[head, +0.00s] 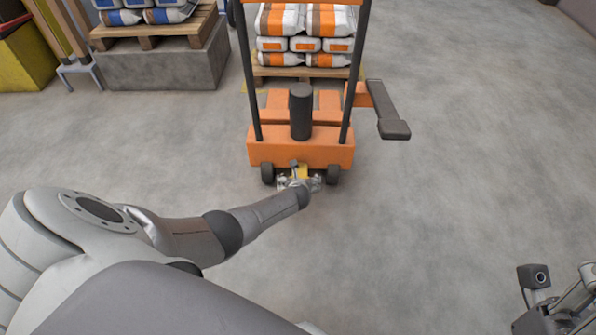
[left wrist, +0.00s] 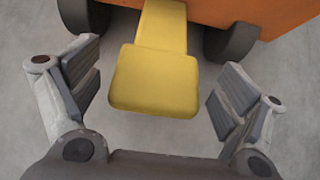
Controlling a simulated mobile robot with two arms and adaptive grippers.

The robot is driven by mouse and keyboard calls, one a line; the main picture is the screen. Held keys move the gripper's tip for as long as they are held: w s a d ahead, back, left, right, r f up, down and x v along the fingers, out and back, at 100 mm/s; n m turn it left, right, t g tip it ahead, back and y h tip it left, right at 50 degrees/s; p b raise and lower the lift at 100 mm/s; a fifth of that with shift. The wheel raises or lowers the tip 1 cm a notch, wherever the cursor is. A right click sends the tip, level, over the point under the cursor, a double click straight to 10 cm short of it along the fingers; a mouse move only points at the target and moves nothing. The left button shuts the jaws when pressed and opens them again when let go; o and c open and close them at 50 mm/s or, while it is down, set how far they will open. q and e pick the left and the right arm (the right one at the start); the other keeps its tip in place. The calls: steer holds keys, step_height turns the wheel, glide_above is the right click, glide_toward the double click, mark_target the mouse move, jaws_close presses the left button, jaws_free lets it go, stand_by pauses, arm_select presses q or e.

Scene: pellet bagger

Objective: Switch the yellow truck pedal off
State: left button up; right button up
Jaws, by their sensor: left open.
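The yellow pedal (left wrist: 155,80) sticks out from the low orange body of the truck in the left wrist view. In the head view only a bit of the yellow pedal (head: 301,171) shows, at the foot of the orange truck (head: 300,148) between its two rear wheels. My left gripper (left wrist: 152,88) is open, with one finger on each side of the pedal pad and a visible gap on both sides. In the head view my left gripper (head: 300,183) is small and partly hidden by its arm. My right gripper (head: 560,322) is cut off at the bottom right corner.
White and orange sacks (head: 304,45) are stacked on a pallet behind the truck's mast. A dark grey handle (head: 394,129) juts out at the truck's right. Another pallet (head: 155,30) stands on a grey block at the upper left. The concrete floor (head: 470,150) at the right is clear.

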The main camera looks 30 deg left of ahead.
arm_select(q)
steer(key=v, duration=1)
steer(key=shift+s+r, duration=0.25)
steer(key=shift+r, duration=0.1)
steer(key=shift+d, duration=0.1)
